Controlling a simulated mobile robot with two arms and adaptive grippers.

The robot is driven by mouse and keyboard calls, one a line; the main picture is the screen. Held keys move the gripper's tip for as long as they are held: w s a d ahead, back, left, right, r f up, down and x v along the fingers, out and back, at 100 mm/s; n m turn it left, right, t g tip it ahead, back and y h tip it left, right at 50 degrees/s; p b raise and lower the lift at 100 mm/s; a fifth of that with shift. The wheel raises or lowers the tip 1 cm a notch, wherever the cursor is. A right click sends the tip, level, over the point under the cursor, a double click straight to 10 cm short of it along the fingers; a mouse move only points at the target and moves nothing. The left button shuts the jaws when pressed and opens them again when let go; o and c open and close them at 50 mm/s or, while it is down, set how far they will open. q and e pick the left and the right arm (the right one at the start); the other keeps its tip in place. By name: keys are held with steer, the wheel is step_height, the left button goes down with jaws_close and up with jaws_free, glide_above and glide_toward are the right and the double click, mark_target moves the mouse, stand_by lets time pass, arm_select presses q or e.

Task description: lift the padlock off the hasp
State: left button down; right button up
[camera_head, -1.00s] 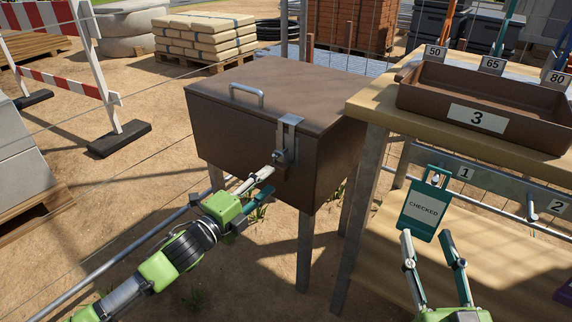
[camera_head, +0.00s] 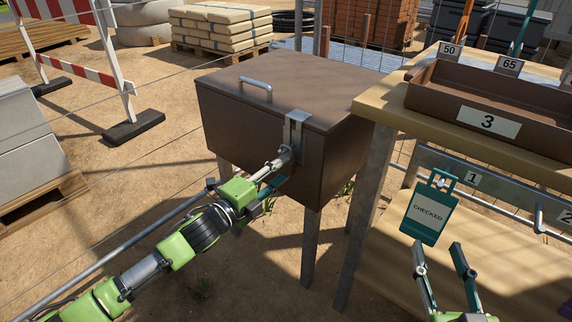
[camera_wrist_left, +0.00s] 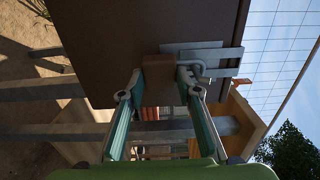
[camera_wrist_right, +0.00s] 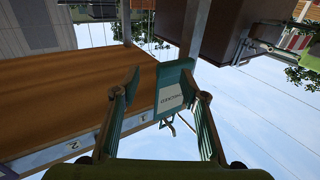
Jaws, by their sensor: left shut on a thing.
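The padlock has a brown body (camera_wrist_left: 158,78) and a grey shackle (camera_wrist_left: 199,66); in the left wrist view it sits between the fingertips. The shackle is still at the metal hasp (camera_head: 296,130) on the front of a brown box (camera_head: 255,130); whether it is threaded through is unclear. My left gripper (camera_head: 284,164) is shut on the padlock, which it largely hides in the head view; it also shows in the left wrist view (camera_wrist_left: 162,82). My right gripper (camera_head: 438,246) is open and empty, just below a green "CHECKED" tag (camera_head: 428,216).
The tag hangs by the rail with number plate 1 (camera_head: 473,179). A brown tray (camera_head: 520,105) marked 3 stands on the wooden bench (camera_head: 390,100) right of the box. A striped barrier (camera_head: 80,75) stands at the left.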

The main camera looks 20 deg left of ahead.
arm_select(q)
steer(key=shift+r, duration=0.1)
steer(key=r+p+v, duration=0.1)
steer(key=p+v, duration=0.2)
steer(key=v, duration=0.3)
arm_select(e)
steer(key=s+d+f+g+h, duration=0.1)
steer(key=s+d+f+g, duration=0.1)
steer(key=s+f+g, duration=0.2)
steer(key=s+d+f+g+h, duration=0.1)
steer(key=s+f+g, duration=0.3)
steer(key=f, duration=0.7)
steer(key=shift+d+m+g+h, duration=0.3)
steer(key=shift+d+g, duration=0.2)
stand_by(1.5)
arm_select(q)
steer(key=c, duration=2.6)
jaws_free()
steer(key=shift+r, duration=0.15)
jaws_close()
